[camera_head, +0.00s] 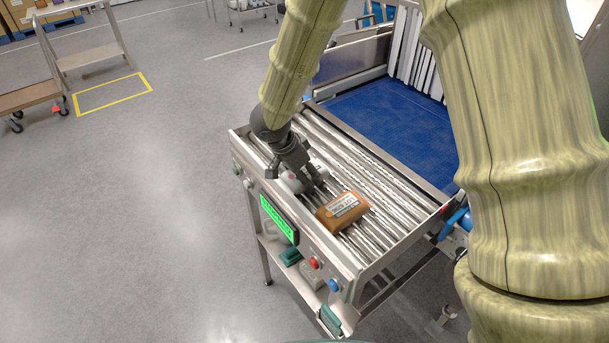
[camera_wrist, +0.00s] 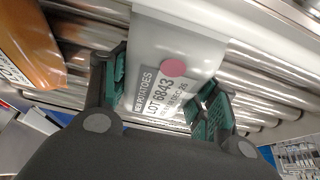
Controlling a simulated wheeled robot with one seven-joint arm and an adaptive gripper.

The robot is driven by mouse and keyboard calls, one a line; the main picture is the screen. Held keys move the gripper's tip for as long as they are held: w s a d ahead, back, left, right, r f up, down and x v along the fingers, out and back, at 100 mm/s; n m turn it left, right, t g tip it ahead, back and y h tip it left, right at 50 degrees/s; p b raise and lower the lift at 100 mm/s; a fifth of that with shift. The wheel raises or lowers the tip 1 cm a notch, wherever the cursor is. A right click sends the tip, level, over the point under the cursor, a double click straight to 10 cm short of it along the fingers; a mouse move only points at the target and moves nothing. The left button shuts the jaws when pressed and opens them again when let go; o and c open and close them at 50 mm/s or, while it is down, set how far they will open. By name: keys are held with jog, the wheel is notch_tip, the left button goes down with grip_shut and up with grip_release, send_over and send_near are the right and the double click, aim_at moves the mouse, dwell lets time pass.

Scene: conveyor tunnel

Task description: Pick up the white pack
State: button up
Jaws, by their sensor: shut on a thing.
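The white pack (camera_head: 291,183) lies on the metal rollers near the left side of the conveyor, partly hidden by my gripper. In the wrist view the pack (camera_wrist: 185,42) carries a label reading "NEW POTATOES" and a lot number, with a red round dot. My gripper (camera_head: 297,175) reaches down over it. In the wrist view, its green-padded fingers (camera_wrist: 163,92) stand one on each side of the pack, shut on it. I cannot tell whether the pack is clear of the rollers.
An orange-brown pack (camera_head: 342,210) lies on the rollers close to the right of the white pack. It also shows in the wrist view (camera_wrist: 33,40). A green display (camera_head: 278,218) and buttons line the conveyor's front. A blue belt (camera_head: 395,122) lies behind the rollers.

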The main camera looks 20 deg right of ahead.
aim_at(303, 170)
jog(key=shift+r, duration=0.15)
notch_tip(303, 170, up, 10)
jog(key=shift+f+b, duration=0.1)
jog(key=shift+b, duration=1.05)
